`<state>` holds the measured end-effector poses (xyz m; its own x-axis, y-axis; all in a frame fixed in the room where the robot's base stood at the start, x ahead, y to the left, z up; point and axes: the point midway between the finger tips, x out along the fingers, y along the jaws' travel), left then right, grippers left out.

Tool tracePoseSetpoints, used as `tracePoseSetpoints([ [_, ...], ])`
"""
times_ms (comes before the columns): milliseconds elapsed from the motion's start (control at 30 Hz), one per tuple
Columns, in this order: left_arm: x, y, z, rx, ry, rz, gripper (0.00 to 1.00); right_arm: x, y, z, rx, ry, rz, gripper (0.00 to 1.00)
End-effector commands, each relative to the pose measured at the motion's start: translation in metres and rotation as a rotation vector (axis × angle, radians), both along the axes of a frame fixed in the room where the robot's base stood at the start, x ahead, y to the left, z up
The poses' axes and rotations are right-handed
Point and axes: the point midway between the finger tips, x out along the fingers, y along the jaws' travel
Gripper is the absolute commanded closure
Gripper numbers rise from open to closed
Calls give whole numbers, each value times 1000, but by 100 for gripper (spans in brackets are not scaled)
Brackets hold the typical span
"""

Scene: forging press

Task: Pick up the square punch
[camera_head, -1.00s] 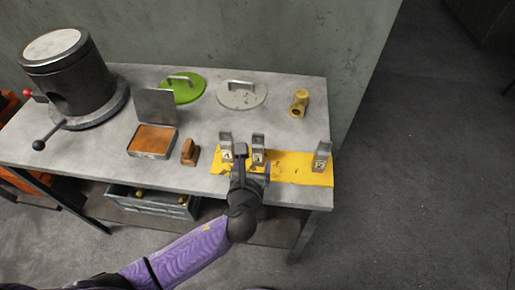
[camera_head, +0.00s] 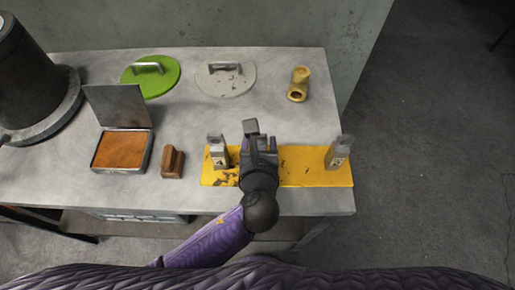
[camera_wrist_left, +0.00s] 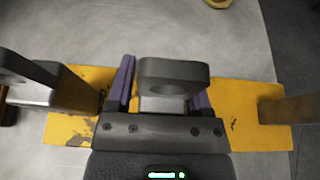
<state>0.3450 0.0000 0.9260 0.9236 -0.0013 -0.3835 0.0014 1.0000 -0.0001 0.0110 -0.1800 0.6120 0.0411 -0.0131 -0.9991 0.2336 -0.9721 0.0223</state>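A yellow strip (camera_head: 302,174) on the table front carries metal punches with holed heads. The left punch (camera_head: 217,150) and right punch (camera_head: 340,152) stand upright on it, each with a small pale label. My left gripper (camera_head: 262,150) is shut on the middle punch (camera_head: 251,128), which sits higher than its neighbours, apparently lifted off the strip. In the left wrist view, its holed head (camera_wrist_left: 175,75) shows between the purple-edged fingers, and its label is hidden. I cannot tell which punch is the square one. My right gripper is not in view.
A brown wooden block (camera_head: 172,161) and an open tray with orange contents (camera_head: 122,150) stand left of the strip. Green (camera_head: 152,80) and grey (camera_head: 228,80) lids and a brass tube (camera_head: 299,84) lie behind. A dark cylinder (camera_head: 30,75) stands far left.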

Motion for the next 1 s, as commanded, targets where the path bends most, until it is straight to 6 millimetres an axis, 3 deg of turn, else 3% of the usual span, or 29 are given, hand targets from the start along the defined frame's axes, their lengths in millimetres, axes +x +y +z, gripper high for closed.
tracePoseSetpoints([
  [33,0,0,0,0,0,0,46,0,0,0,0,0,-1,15],
  [300,0,0,0,0,0,0,100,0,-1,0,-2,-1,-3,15],
  [1000,0,0,-1,0,1,1,100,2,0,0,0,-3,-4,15],
])
